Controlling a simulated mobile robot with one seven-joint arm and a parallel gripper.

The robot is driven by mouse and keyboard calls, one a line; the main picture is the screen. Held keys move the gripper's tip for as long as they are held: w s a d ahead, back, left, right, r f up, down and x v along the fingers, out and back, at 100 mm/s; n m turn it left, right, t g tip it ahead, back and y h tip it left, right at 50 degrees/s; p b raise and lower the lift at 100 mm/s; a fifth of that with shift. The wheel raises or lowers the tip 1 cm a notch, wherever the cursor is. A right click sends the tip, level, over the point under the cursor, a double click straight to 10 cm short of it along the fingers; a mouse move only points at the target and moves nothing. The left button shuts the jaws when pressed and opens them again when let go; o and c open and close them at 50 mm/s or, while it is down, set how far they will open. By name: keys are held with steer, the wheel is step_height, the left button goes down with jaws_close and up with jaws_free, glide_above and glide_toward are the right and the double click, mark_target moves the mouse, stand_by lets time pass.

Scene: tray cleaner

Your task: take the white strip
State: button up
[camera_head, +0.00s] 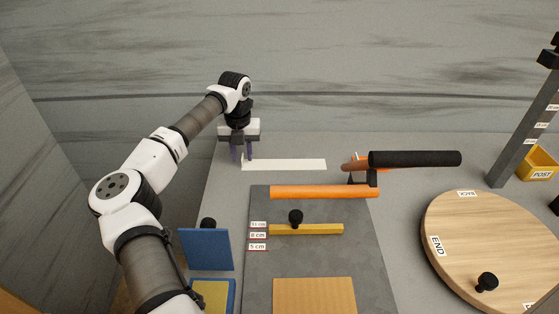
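The white strip (290,165) lies flat on the grey table, behind the dark grey mat. My gripper (242,157) points down at the strip's left end, with its purple fingers at or just above the table. A small gap shows between the two fingers. I cannot tell whether the fingers touch the strip or stand just behind or beside its end.
Right of the strip is a black-handled tool (415,159) on a stand. An orange bar (325,192) and a yellow bar (320,229) with a black knob lie on the mat (355,255). A round wooden board (490,245) and a yellow bin (541,168) are at right.

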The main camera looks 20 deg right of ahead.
steer(key=shift+f, duration=0.3)
jaws_close()
steer(key=shift+r, duration=0.15)
